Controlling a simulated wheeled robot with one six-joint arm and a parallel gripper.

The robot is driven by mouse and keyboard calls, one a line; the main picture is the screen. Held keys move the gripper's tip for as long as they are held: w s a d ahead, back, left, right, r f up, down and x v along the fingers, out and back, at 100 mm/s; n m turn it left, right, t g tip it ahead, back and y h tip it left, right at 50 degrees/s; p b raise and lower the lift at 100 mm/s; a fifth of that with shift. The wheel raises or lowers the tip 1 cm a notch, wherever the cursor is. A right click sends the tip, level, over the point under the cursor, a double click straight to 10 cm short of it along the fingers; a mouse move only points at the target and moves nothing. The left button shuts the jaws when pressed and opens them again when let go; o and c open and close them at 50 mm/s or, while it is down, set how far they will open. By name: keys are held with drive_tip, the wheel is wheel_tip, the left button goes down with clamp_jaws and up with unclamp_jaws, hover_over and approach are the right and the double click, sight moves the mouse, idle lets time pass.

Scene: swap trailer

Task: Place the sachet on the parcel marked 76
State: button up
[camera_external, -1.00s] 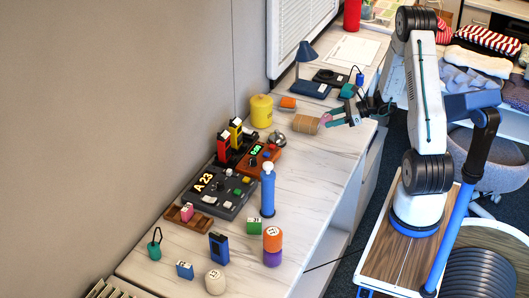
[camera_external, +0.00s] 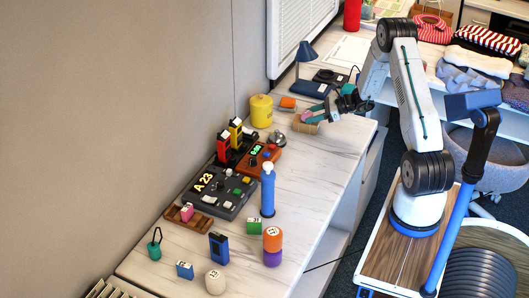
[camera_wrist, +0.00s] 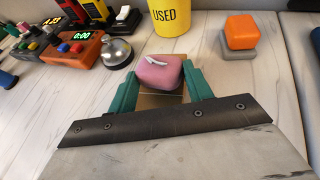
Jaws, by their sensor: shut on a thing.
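My gripper (camera_external: 313,115) has teal fingers and is shut on a soft-looking pink block with a white mark, which I take to be the sachet (camera_wrist: 158,72). It shows in the outside view as a small pink patch at the fingertips. In the wrist view a tan surface (camera_wrist: 160,101) shows below the pink block, between the fingers. I cannot tell whether they touch. I can read no 76 on anything; any mark on the tan object is hidden.
A yellow tin marked USED (camera_external: 261,110), an orange block on a grey base (camera_wrist: 240,36) and a silver bell (camera_wrist: 117,52) stand close by. A blue lamp (camera_external: 305,62) is behind. Control boxes and several marked pieces fill the nearer counter (camera_external: 325,180), whose right side is clear.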

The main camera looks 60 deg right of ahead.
drive_tip(key=o, duration=0.9)
drive_tip(key=shift+f, duration=0.15)
drive_tip(key=shift+o, duration=0.2)
